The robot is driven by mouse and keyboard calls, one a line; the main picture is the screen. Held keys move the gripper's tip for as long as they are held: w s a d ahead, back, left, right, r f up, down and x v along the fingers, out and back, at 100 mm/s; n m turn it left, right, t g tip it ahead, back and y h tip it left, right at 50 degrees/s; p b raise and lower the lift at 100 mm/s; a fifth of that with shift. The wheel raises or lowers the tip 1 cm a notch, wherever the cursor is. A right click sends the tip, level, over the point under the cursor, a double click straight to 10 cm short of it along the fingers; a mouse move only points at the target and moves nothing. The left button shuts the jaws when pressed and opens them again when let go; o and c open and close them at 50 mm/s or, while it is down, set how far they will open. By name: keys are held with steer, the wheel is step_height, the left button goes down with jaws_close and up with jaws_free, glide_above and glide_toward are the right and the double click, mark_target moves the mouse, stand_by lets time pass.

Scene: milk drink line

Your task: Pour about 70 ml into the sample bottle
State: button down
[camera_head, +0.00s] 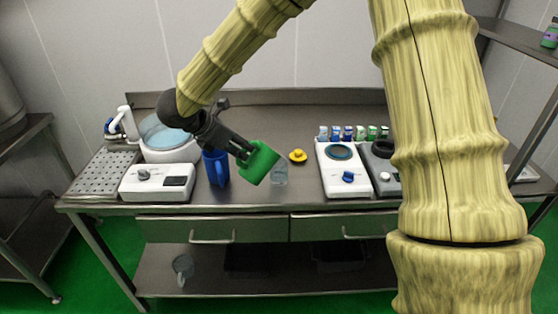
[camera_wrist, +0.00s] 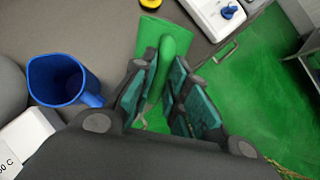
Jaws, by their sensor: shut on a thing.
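A green jug (camera_head: 258,164) is held in the air, tilted with its open end to the lower right. My gripper (camera_head: 241,152) is shut on its handle, which shows between the fingers in the wrist view (camera_wrist: 168,60). No stream is clearly seen, and the levels in jug and bottle cannot be made out. The bottle is not seen in the wrist view.
A blue jug (camera_head: 215,168) stands close left of the bottle. A yellow item (camera_head: 297,156) lies behind it. A white device with a blue knob (camera_head: 347,177) is at right, small capped bottles (camera_head: 347,133) behind. A white box (camera_head: 157,184) and round basin (camera_head: 166,138) are left.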

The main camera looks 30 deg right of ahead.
steer(key=shift+d+r+y+p, duration=0.5)
steer(key=shift+r+y+p, duration=0.25)
steer(key=shift+p, duration=0.3)
steer(key=shift+w+a, duration=0.1)
steer(key=shift+a, duration=0.1)
steer(key=shift+a+r, duration=0.2)
steer(key=shift+a, duration=0.05)
stand_by(0.8)
steer(key=shift+d+r+y+p, duration=0.55)
steer(key=shift+y+p, duration=0.1)
steer(key=shift+p, duration=0.4)
stand_by(3.3)
